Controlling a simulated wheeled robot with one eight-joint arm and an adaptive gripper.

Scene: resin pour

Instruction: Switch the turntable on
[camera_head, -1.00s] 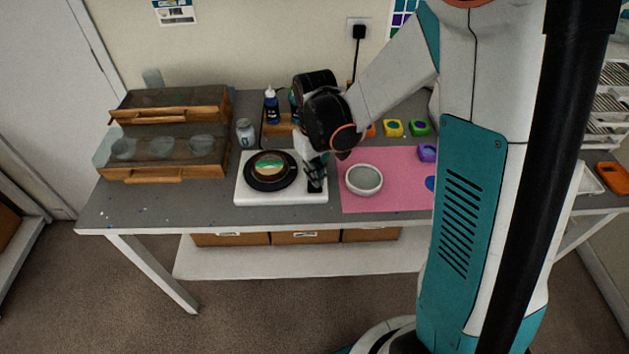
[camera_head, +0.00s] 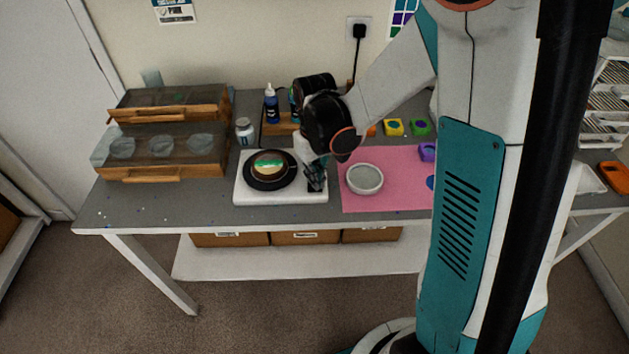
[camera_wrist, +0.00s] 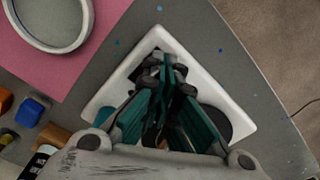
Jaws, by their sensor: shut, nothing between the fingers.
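The turntable is a white square base (camera_head: 250,194) with a black round platter (camera_head: 258,184) on its left part, on the grey table. A cream disc with a green patch (camera_head: 269,165) sits on the platter. My gripper (camera_head: 316,186) is shut and empty, pointing down over the right side of the base. In the wrist view my gripper (camera_wrist: 168,62) covers the middle of the white base (camera_wrist: 232,104), and part of the dark platter (camera_wrist: 214,122) shows behind it. Any switch is hidden by the fingers; I cannot tell whether they touch the base.
A white-rimmed bowl (camera_head: 364,180) stands on a pink mat (camera_head: 390,203) just right of the turntable. Bottles (camera_head: 271,105) stand behind.

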